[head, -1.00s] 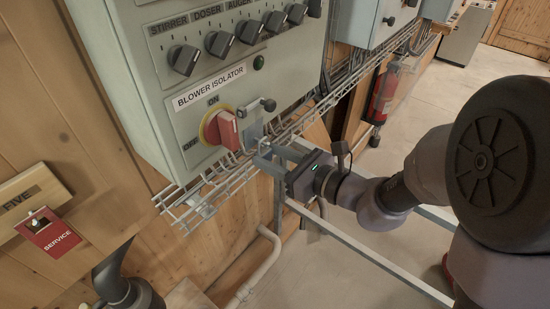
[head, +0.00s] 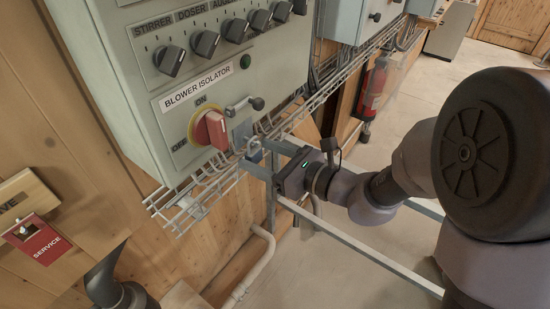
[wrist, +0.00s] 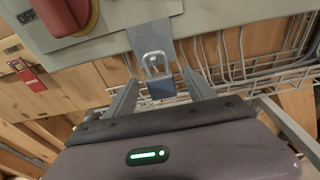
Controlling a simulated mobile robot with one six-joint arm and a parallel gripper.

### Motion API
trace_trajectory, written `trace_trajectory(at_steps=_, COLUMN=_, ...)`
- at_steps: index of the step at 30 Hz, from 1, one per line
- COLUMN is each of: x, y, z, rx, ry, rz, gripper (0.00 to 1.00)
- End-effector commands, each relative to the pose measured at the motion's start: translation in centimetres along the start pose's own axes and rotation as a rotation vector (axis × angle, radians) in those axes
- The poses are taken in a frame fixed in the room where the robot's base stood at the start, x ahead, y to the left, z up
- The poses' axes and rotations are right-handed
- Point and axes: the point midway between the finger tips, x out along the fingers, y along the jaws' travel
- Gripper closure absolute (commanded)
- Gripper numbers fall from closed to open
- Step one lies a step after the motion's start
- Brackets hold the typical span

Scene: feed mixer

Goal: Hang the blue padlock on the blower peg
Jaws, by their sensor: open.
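The blue padlock (wrist: 162,89) has a blue body and a silver shackle, and hangs body down in the wrist view. It also shows small in the head view (head: 254,152). Its shackle is in front of the lower end of a grey metal plate (wrist: 152,42) below the blower isolator; I cannot tell whether a peg passes through the shackle. The plate also shows in the head view (head: 242,132). My gripper (wrist: 162,90) is open, with one finger on each side of the padlock and gaps visible between them. The peg itself is not clear.
The red blower isolator knob (head: 211,129) and a dark-ended lever (head: 257,104) stick out above the plate. A wire cable tray (head: 190,197) runs below the panel. A red service tag (head: 38,239) hangs at left. A fire extinguisher (head: 374,88) stands farther back.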

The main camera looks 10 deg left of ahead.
Motion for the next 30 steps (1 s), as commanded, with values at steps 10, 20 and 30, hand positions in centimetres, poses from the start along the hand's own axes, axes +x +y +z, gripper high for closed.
trace_trajectory(at_steps=10, x=-5.3, y=-0.2, z=-0.1, rx=0.0, ry=-0.001, rz=-0.008, gripper=0.37)
trace_trajectory(at_steps=20, x=-15.2, y=-0.1, z=-0.1, rx=0.0, ry=0.0, rz=-0.007, gripper=0.37)
trace_trajectory(at_steps=30, x=-17.3, y=0.6, z=-0.6, rx=-0.021, ry=0.015, rz=0.017, gripper=0.37)
